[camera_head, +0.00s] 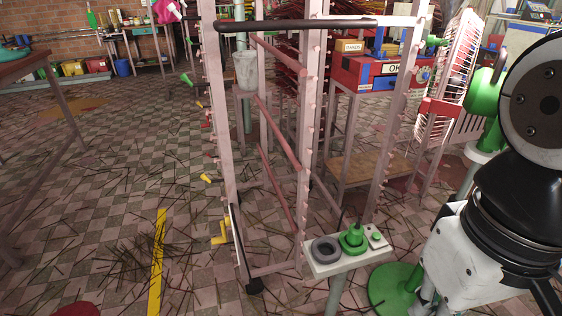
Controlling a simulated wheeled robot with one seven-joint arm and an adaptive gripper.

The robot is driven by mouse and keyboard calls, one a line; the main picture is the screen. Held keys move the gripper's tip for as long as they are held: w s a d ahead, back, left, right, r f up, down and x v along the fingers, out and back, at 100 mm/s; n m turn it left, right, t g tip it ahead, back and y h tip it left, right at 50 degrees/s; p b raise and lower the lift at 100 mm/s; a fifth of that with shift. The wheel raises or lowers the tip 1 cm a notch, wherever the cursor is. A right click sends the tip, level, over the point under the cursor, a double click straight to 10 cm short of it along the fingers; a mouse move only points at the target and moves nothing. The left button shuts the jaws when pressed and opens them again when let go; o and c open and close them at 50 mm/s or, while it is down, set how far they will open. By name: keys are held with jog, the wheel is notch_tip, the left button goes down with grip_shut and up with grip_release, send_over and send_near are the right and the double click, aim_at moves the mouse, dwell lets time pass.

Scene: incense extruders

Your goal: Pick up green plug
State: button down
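A green plug-like piece (353,240) with a wide base and narrower top stands upright on a small pale stand (345,264). A dark grey ring (325,250) is to its left on the same stand, and a small pale piece with a green top (376,237) is to its right. My arm fills the right edge of the view, to the right of the stand. The fingers of my gripper do not show, so nothing can be seen of what they hold.
A pale wheeled rack (222,130) stands just behind and left of the stand. A green round base (396,288) is on the floor between the stand and my arm. A white-caged fan (462,65) stands behind right. Thin sticks litter the open tiled floor (110,190) at left.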

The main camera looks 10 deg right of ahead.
aim_at(357, 227)
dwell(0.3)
